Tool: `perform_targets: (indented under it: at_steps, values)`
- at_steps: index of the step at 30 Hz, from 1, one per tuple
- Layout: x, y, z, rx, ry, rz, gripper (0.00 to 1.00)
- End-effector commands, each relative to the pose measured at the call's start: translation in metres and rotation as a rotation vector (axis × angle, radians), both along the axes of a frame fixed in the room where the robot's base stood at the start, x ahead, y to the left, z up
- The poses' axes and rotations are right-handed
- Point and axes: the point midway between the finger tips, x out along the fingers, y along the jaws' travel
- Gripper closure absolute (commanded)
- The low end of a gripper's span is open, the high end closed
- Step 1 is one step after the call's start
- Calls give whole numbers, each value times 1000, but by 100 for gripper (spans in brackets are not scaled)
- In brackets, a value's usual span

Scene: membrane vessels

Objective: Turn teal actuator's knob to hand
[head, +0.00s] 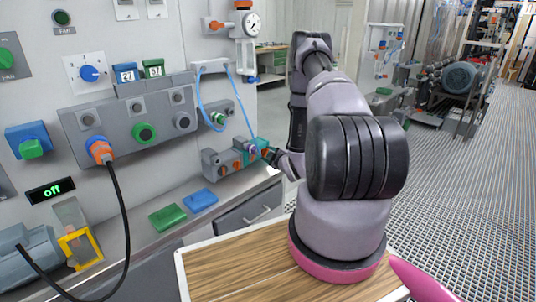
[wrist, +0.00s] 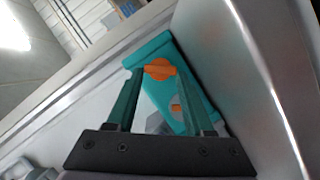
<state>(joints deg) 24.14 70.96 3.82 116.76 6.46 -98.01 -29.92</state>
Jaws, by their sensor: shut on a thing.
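The teal actuator (wrist: 158,50) shows in the wrist view as a teal box with an orange knob (wrist: 160,69) on its face. A second, smaller orange part (wrist: 176,106) sits lower on the same face. My gripper (wrist: 159,72) has its two dark green fingers on either side of the orange knob and is shut on it. In the head view the teal actuator (head: 262,143) is at the right end of a grey block on the bench, and my gripper (head: 271,156) reaches it from the right. The knob's pointer marking cannot be read.
A grey block with orange and purple knobs (head: 222,166) stands to the left of the actuator. A blue hose (head: 240,112) hangs just above. A green cover (head: 168,217) and a blue cover (head: 201,200) lie on the bench. A metal wall (wrist: 260,80) runs close on the right in the wrist view.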

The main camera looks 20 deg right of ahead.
Motion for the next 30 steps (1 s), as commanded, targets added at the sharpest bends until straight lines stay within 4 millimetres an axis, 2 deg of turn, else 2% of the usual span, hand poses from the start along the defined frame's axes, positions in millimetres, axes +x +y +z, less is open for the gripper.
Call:
perform_targets:
  at_steps: [15, 30]
  values:
    - [-2, 3, -8, -377, -133, -1, 100]
    - [-2, 3, -9, -489, -175, 1, 100]
